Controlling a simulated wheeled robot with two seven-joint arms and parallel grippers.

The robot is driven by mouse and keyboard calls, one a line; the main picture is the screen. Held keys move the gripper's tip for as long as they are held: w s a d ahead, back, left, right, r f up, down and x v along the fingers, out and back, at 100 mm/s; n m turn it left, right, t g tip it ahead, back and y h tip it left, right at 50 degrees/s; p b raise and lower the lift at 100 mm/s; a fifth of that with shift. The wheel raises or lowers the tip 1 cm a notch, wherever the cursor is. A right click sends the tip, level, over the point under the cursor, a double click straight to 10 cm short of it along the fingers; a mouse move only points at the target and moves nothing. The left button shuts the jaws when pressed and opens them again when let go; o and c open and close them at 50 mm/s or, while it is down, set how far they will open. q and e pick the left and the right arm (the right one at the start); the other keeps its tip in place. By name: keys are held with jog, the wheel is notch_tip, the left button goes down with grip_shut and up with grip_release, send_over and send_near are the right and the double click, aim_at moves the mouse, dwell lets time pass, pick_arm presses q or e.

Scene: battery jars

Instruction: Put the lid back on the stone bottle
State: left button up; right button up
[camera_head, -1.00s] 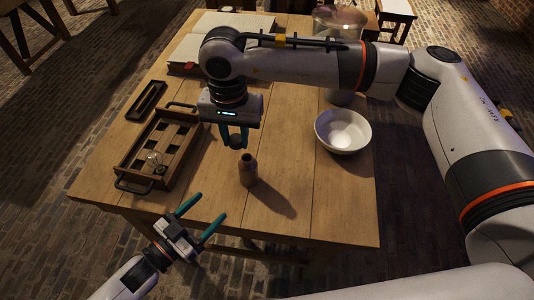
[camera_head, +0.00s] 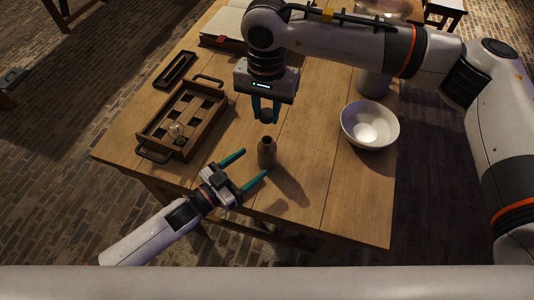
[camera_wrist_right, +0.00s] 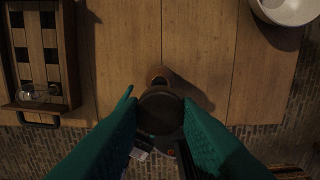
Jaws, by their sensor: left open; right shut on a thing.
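The stone bottle (camera_head: 267,153) is small, brown and upright near the table's front edge, with its dark mouth uncovered. My right gripper (camera_head: 265,112) is shut on the dark round lid (camera_head: 266,116) and holds it above and slightly behind the bottle in the head view. In the right wrist view the lid (camera_wrist_right: 160,113) sits between the teal fingers and hides part of the bottle (camera_wrist_right: 161,76). My left gripper (camera_head: 256,165) is open and empty, its fingers pointing toward the bottle, with one fingertip close to the bottle's base.
A wooden tray (camera_head: 205,128) with handles and a glass item (camera_head: 177,130) stands left of the bottle. A white bowl (camera_head: 370,125) is to the right. A dark narrow tray (camera_head: 175,70) and a book (camera_head: 222,42) lie farther back. The table front right is clear.

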aim_at(260, 158)
pick_arm(q)
jog(key=x, duration=0.6)
jog(key=c, duration=1.5)
pick_arm(e)
jog(key=shift+f, duration=2.5)
jog(key=shift+f, duration=0.1)
jog(key=shift+f, duration=0.8)
jog(key=shift+f, duration=0.55)
